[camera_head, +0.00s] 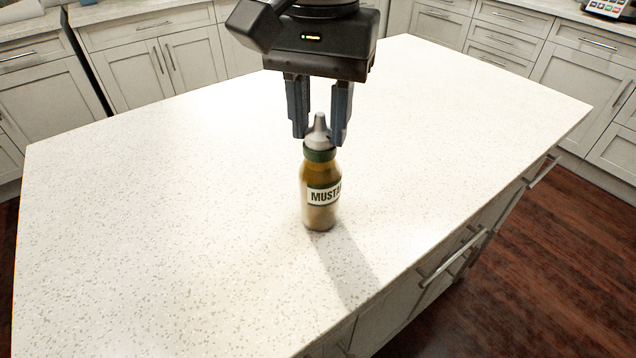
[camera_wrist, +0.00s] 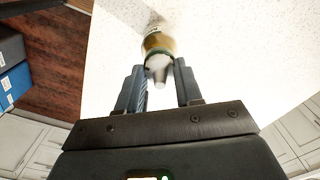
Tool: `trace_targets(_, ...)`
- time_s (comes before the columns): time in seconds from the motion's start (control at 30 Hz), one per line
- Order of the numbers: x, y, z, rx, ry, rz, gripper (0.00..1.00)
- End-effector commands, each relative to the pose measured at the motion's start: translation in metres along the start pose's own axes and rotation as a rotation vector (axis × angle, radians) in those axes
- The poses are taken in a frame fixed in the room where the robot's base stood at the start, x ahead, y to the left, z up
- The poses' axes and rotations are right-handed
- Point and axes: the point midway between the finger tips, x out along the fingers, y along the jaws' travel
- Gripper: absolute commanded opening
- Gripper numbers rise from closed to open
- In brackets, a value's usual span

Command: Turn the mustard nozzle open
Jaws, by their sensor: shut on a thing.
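The mustard bottle (camera_head: 320,209) stands upright on the white speckled counter. It is yellow-brown with a dark green collar and a white label. Its grey tapered nozzle (camera_head: 319,131) points up, and it also shows in the wrist view (camera_wrist: 159,74). My gripper (camera_head: 320,139) points down from above and is shut on the nozzle, with one dark blue finger on each side. In the wrist view the nozzle lies between the fingertips (camera_wrist: 158,68). Part of the nozzle's right side is hidden by a finger in the head view.
The counter (camera_head: 150,220) is bare around the bottle. Its front right edge (camera_head: 440,250) has drawers with bar handles below. Grey cabinets (camera_head: 170,60) line the back, and a dark wood floor (camera_head: 540,270) lies at right.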

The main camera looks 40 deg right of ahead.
Motion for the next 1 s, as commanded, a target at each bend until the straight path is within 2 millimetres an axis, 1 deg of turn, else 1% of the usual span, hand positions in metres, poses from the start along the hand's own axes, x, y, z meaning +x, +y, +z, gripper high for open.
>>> trace_targets(0.17, 0.0016, -0.0001, 0.0000, -0.028, 0.000, 0.000, 0.25)
trace_targets(0.5, 0.0016, -0.0001, 0.0001, -0.155, -0.001, 0.000, 0.25)
trace_targets(0.9, 0.0007, 0.0000, 0.0001, -0.175, 0.000, 0.000, 0.25)
trace_targets(1.0, 0.0018, -0.0001, 0.0001, -0.202, 0.000, 0.000, 0.25)
